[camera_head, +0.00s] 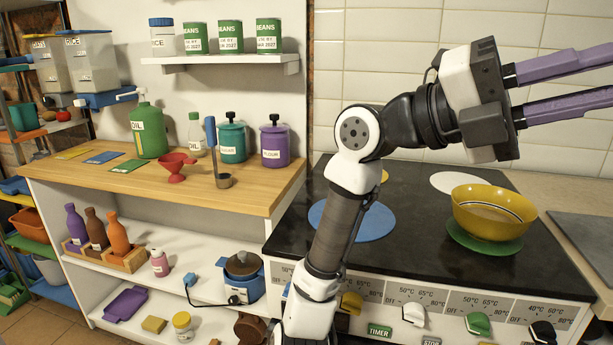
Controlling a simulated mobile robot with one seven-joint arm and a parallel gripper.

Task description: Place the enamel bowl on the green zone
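The enamel bowl (493,214) is yellow with a dark line inside near its rim. It stands upright on the green zone (457,236), a round green disc at the right of the black stove top, and hides most of it. The bowl looks level and at rest on the disc. My gripper (592,82) is raised above the stove, up and right of the bowl and apart from it. Its two purple fingers point right and stand apart with a gap between them. Their tips are cut off by the picture's edge. I see nothing between the visible parts.
A blue disc (352,221), a white disc (460,183) and a partly hidden yellow disc lie on the black stove top (420,240). The wooden counter (255,190) at left holds bottles, jars, a red funnel, a ladle and a small green mat (130,166). Knobs line the stove front.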

